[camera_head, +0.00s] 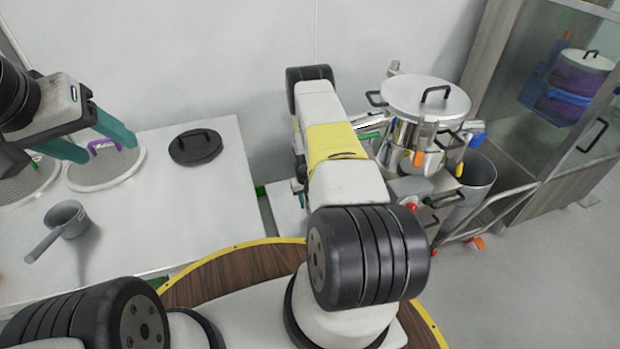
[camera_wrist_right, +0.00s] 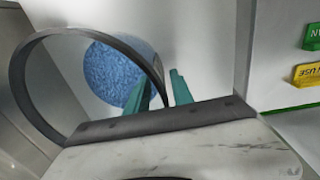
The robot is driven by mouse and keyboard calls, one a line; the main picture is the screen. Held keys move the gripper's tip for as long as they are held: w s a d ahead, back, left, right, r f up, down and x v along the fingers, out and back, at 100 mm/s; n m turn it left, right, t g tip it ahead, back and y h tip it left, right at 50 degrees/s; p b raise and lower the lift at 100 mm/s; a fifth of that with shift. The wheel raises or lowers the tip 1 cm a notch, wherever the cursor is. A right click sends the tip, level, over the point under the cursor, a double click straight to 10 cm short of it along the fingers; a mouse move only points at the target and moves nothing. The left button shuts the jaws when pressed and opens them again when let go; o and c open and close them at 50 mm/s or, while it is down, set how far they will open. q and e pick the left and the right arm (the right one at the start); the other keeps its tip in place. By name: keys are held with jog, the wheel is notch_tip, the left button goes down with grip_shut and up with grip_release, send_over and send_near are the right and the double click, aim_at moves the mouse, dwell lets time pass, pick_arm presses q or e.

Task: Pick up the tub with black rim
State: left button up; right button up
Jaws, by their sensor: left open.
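In the right wrist view a black hoop-shaped rim (camera_wrist_right: 60,33) arches across the left half. A round blue speckled surface (camera_wrist_right: 108,72) shows behind it, partly crossed by the rim. The teal fingers of my right gripper (camera_wrist_right: 161,76) stand a little apart, close to the right end of the rim. I cannot tell whether they touch it. In the head view my right arm reaches away toward the wall and its gripper is hidden. I cannot make out the tub in the head view.
On the white table (camera_head: 195,235) are a black lid (camera_head: 195,147), a round mesh sieve (camera_head: 104,168) and a grey scoop (camera_head: 66,220). Right of my right arm stand a steel pot (camera_head: 425,98), a trolley and a grey bin (camera_head: 477,178). A glass cabinet (camera_head: 550,95) stands far right.

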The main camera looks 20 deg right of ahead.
jog(key=shift+f, duration=0.85)
grip_shut()
jog(key=shift+r, duration=0.1)
dwell(0.6)
